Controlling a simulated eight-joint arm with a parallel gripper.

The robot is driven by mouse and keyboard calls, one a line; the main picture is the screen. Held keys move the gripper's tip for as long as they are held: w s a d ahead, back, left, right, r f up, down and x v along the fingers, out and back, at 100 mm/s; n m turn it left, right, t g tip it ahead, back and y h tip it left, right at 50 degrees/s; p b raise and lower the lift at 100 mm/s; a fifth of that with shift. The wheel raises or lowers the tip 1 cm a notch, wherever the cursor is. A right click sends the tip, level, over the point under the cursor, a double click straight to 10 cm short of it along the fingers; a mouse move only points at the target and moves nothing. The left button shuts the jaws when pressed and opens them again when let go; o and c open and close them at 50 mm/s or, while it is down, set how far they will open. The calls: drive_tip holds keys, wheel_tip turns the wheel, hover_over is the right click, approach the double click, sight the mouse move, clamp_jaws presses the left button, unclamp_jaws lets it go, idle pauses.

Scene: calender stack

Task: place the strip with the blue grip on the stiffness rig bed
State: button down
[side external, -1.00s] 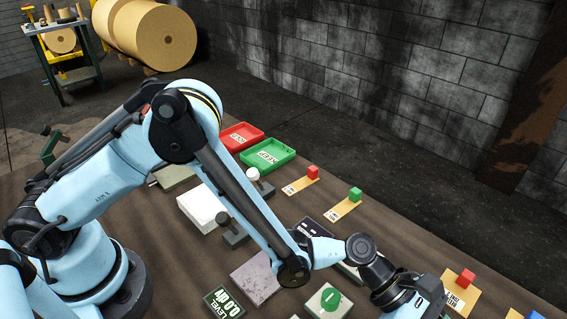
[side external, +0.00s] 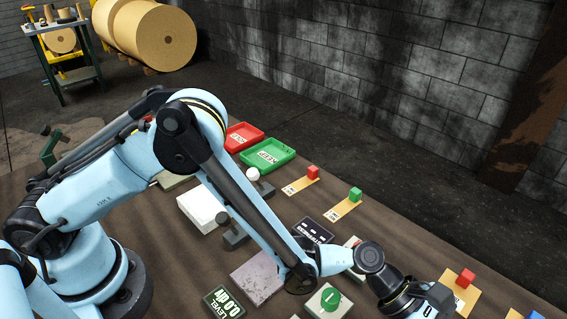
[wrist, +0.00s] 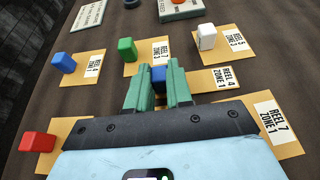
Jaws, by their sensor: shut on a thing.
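In the wrist view my gripper (wrist: 158,84) has its green fingers shut on a blue grip (wrist: 159,74). The blue grip belongs to a tan strip labelled REEL 4 ZONE 1 (wrist: 212,83), which shows to the right of the fingers; whether it touches the table I cannot tell. A second blue-grip strip (wrist: 90,66) lies apart at the left, labelled ZONE 1, its reel number too small to read. In the side external view my gripper's fingers are out of sight at the lower right. I cannot pick out the stiffness rig bed for sure.
Strips with green (wrist: 127,49), white (wrist: 206,36) and red (wrist: 37,142) grips surround my gripper. A REEL 7 ZONE 1 strip (wrist: 284,140) lies close at the right. Green (side external: 268,155) and red (side external: 243,136) trays, a grey slab (side external: 258,277) and a white block (side external: 202,207) stand on the table.

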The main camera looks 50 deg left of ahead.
drive_tip(key=shift+r, duration=0.5)
drive_tip(key=r, duration=0.1)
drive_tip(key=s+r, duration=0.1)
drive_tip(key=r, duration=0.1)
drive_tip(key=shift+s+r, duration=0.1)
drive_tip(key=shift+r, duration=0.2)
drive_tip(key=s+r, duration=0.6)
drive_tip(key=s, duration=0.4)
drive_tip(key=w+a+r+n+t+y, duration=0.1)
drive_tip(key=w+a+r+n+t, duration=0.3)
drive_tip(key=w+a, duration=0.55)
drive_tip(key=w+a+r+n+t+y, duration=0.1)
drive_tip(key=w+a+r+n+t, duration=0.25)
drive_tip(key=w+a+r, duration=0.5)
drive_tip(key=a+r+n+t+y, duration=0.2)
drive_tip(key=a+r+n+y, duration=0.1)
drive_tip(key=a, duration=1.1)
drive_tip(key=a+r+n+t+y, duration=0.3)
drive_tip(key=a+n+y, duration=0.1)
drive_tip(key=a, duration=1)
drive_tip(key=shift+a, duration=0.35)
drive_tip(key=shift+s, duration=0.1)
